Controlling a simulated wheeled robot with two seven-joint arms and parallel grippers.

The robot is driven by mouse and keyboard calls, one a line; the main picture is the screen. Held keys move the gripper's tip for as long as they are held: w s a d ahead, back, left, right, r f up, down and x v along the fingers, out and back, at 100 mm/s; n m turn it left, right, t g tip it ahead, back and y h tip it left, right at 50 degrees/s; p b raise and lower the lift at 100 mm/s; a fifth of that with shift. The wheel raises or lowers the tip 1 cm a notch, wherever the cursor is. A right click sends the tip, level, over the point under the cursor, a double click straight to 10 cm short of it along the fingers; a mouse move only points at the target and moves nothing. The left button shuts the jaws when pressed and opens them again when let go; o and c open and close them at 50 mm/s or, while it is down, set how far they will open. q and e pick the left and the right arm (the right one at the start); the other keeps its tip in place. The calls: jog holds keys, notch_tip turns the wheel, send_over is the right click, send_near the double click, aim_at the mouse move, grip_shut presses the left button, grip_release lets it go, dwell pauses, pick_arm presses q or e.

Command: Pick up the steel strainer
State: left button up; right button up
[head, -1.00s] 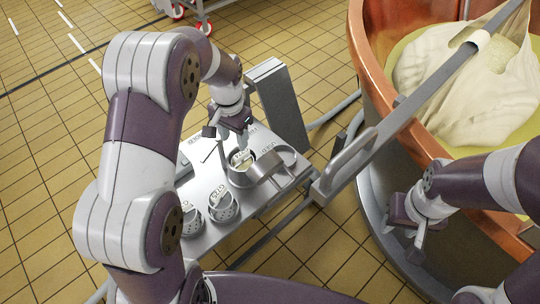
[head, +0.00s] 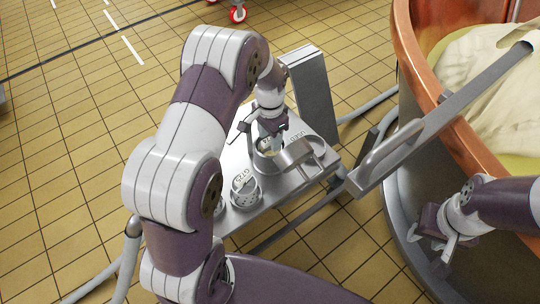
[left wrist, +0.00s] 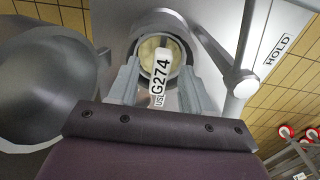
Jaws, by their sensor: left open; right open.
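My left gripper (head: 270,130) is open, pointing down over a round steel container on the table. In the left wrist view its two fingers (left wrist: 160,78) stand either side of a white tag marked G274 (left wrist: 160,78) and a round opening with cream-coloured contents (left wrist: 150,50). A curved steel vessel (head: 297,154) stands beside the container; a wide grey bowl shape (left wrist: 40,75) fills the left of the wrist view. I cannot tell for certain which of these is the steel strainer. No contact is clear. My right gripper (head: 446,243) is open and empty beside the copper vat.
A perforated steel cup (head: 244,190) with a tag stands on the steel table (head: 240,218). An upright grey panel (head: 312,95) rises behind. The copper vat (head: 425,95), holding a pale mass, is at the right, with a long steel bar (head: 440,115) across its rim.

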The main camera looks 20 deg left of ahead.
pick_arm(q)
grip_shut()
notch_tip(320, 180, up, 18)
jog(key=p, duration=0.7)
